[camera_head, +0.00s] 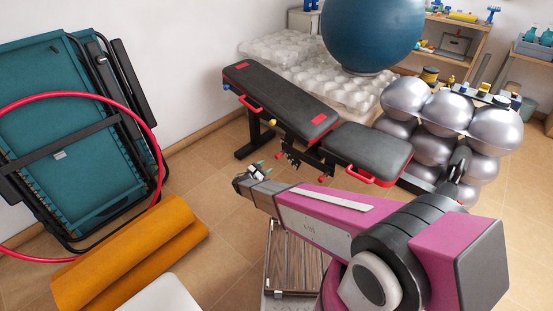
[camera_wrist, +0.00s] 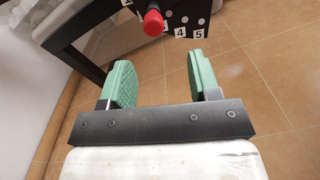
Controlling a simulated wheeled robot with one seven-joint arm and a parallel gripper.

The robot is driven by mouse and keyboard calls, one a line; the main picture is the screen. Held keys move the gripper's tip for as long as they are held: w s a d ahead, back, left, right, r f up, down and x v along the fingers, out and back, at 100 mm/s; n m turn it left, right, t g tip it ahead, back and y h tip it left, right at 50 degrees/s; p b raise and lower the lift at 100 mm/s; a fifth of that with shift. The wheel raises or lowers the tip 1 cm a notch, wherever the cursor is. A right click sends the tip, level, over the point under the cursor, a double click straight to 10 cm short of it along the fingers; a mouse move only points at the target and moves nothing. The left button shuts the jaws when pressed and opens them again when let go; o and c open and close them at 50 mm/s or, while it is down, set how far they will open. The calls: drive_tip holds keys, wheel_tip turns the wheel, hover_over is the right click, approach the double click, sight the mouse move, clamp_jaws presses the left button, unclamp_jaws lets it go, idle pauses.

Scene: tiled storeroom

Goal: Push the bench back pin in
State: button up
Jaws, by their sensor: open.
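The weight bench (camera_head: 290,105) stands on the tiled floor, with a black padded back, a separate seat pad and red handles. In the wrist view, a red knob (camera_wrist: 153,23) sticks out from the bench's dark frame, beside a plate (camera_wrist: 185,18) with round holes and number labels, 4 and 5 among them. I take the knob for the pin; how deep it sits cannot be told. My gripper (camera_wrist: 160,68) has two green fingers spread apart with nothing between them. The knob is apart from them, beyond the fingertips and slightly left of centre. In the head view my gripper (camera_head: 256,172) is left of the bench's adjusting frame.
A blue exercise ball (camera_head: 372,32) and clear bubbly packs (camera_head: 285,52) are behind the bench. Silver balls (camera_head: 450,110) stand to its right. A folded teal lounger (camera_head: 75,130), a red hoop (camera_head: 157,150) and an orange roll (camera_head: 130,255) are left.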

sight(276, 158)
drive_tip(key=shift+n, duration=0.3)
drive_tip(key=x, duration=1)
drive_tip(key=shift+w+a, duration=0.35)
